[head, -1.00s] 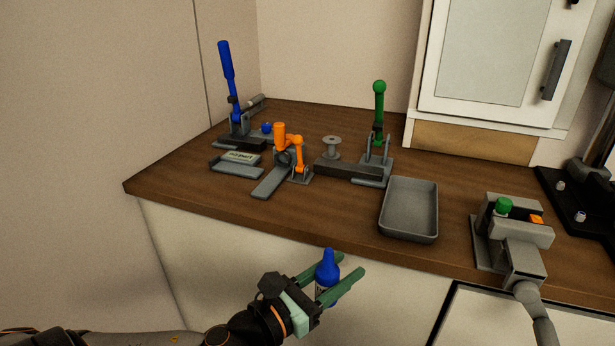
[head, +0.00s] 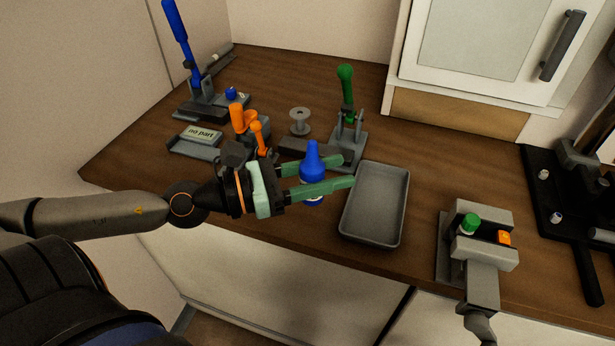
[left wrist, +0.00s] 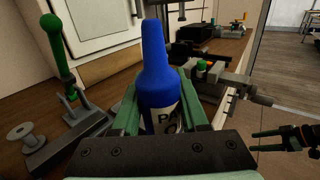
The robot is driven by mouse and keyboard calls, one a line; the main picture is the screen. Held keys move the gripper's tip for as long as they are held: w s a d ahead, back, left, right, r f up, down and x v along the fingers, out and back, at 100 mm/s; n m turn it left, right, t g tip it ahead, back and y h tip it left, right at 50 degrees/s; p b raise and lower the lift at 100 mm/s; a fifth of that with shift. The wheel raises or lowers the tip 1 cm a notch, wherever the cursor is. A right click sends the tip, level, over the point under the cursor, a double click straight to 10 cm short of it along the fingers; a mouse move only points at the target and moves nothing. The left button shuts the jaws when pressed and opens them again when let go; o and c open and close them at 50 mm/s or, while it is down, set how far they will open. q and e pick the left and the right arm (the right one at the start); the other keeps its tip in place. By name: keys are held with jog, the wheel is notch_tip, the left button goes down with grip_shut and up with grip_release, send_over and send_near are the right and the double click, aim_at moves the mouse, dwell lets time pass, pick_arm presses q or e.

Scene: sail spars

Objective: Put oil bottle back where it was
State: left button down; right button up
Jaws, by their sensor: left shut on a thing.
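The oil bottle (head: 313,160) is blue with a pointed top and a pale label. My left gripper (head: 318,175) is shut on it and holds it upright near the front edge of the wooden counter, left of the grey tray. In the left wrist view the bottle (left wrist: 158,80) stands between the green fingers, its label partly readable. The fingers hide part of its body. I cannot tell how far its base is above the counter. In the left wrist view a dark two-fingered gripper (left wrist: 283,141), apparently my right one, shows at the right edge with its fingers apart and empty.
The empty grey tray (head: 346,215) lies right of the bottle. A green-handled clamp (head: 346,100), a grey spool (head: 300,120), an orange clamp (head: 238,118) and a blue-handled press (head: 178,40) stand behind. A "no part" sign (head: 200,133) is at left. A grey vise (head: 484,240) stands at right.

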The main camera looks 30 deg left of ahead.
pick_arm(q)
jog(key=w+a+f+b, duration=0.2)
jog(key=w+a+f, duration=0.2)
jog(key=w+a+f+b, duration=0.2)
jog(key=w+a+f, duration=0.1)
jog(key=a+f, duration=0.1)
jog(key=shift+w+a+f+b, duration=0.15)
jog(key=shift+w+a+b, duration=0.05)
jog(key=shift+w+b, duration=0.2)
jog(key=shift+w+a+f, duration=0.1)
jog(key=shift+f, duration=0.1)
jog(key=shift+w+a+f, duration=0.15)
jog(key=shift+f, duration=1.7)
jog(key=shift+f+b, duration=0.15)
jog(key=shift+b, duration=0.25)
jog(key=shift+c, duration=2.1)
grip_release()
jog(key=shift+r, duration=0.2)
